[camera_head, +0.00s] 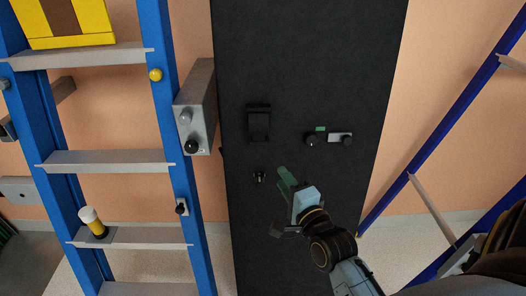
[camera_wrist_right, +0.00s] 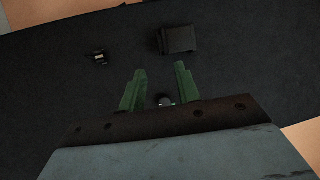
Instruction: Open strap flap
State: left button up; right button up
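My right gripper (camera_head: 283,177) reaches in from the lower right in front of a dark panel (camera_head: 310,60). In the right wrist view its two green fingers (camera_wrist_right: 159,88) stand apart, with a small round knob (camera_wrist_right: 164,100) showing between them; I cannot tell whether they touch it. A black box-like piece (camera_head: 259,122), perhaps the strap flap, is on the panel above the gripper. It also shows ahead and to the right in the wrist view (camera_wrist_right: 176,40), apart from the fingers. No open flap edge can be made out. My left gripper is not in view.
A small dark fitting (camera_head: 259,176) is left of the fingertips. A knob and light plate (camera_head: 340,138) with a green mark sit to the right. A blue ladder (camera_head: 163,100) with a grey box (camera_head: 196,105) stands left; blue rails (camera_head: 440,120) cross the right side.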

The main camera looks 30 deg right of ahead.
send_near(259, 131)
jog(key=w+f, duration=0.1)
jog(key=w, duration=0.3)
jog(key=shift+w+a+f, duration=0.25)
jog(key=shift+a, duration=0.05)
grip_shut()
dwell(0.3)
